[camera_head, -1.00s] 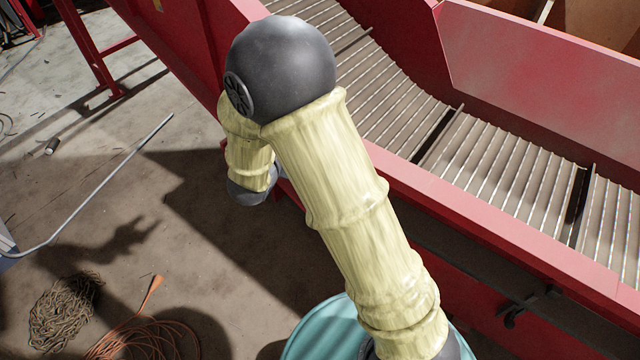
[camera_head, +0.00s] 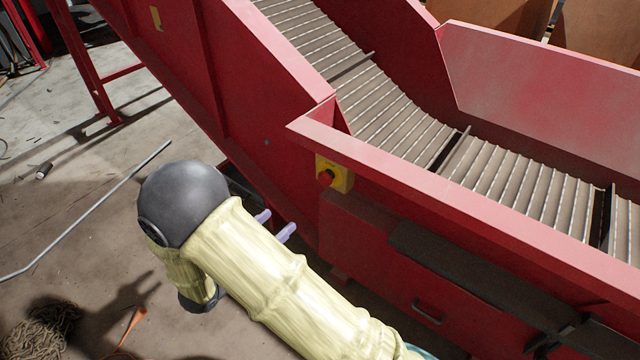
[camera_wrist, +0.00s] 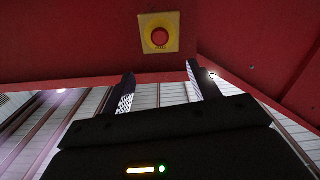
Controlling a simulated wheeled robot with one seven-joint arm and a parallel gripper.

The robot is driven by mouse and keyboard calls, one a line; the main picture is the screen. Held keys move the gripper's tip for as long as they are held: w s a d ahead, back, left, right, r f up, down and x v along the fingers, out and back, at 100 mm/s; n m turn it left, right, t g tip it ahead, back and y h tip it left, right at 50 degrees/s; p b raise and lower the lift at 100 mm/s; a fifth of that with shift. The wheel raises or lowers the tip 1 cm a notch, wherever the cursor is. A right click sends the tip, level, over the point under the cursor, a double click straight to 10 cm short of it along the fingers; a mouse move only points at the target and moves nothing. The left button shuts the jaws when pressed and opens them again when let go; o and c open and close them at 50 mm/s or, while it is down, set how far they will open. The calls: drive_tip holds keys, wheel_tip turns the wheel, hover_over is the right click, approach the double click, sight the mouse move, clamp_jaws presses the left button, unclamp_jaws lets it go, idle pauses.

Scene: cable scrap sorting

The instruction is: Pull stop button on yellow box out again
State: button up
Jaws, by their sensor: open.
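The yellow box (camera_head: 342,177) with its red stop button (camera_head: 326,178) is fixed to the red side wall of the conveyor, just under the rim. In the wrist view the yellow box (camera_wrist: 172,20) is at top centre, and the round red button (camera_wrist: 160,37) faces the camera. My gripper (camera_head: 275,224) is left of and below the box in the head view, with its two fingertips showing past my arm. In the wrist view my gripper (camera_wrist: 161,70) has its fingers spread, with nothing between them. The fingers are apart from the button. I cannot tell whether the button is pressed in.
The conveyor's red rim (camera_head: 440,205) runs above the box, beside the slatted belt (camera_head: 400,115). A dark ledge (camera_head: 470,275) and a handle (camera_head: 427,312) are on the wall to the lower right. A grey rod (camera_head: 90,208) and coiled rope (camera_head: 40,330) lie on the floor.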

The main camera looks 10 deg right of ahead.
sight(323, 181)
drive_tip(key=b+x, duration=0.4)
drive_tip(key=x, duration=1.2)
drive_tip(key=shift+w+d, duration=0.45)
drive_tip(key=shift+w, duration=0.05)
drive_tip(key=shift+c, duration=0.4)
clamp_jaws()
drive_tip(key=shift+s+a+r+p, duration=0.15)
drive_tip(key=shift+s+a+p, duration=0.2)
drive_tip(key=shift+a+p, duration=0.15)
drive_tip(key=shift+s+a, duration=0.15)
drive_tip(key=shift+a, duration=0.05)
drive_tip(key=shift+o, duration=0.4)
unclamp_jaws()
drive_tip(key=shift+s, duration=0.1)
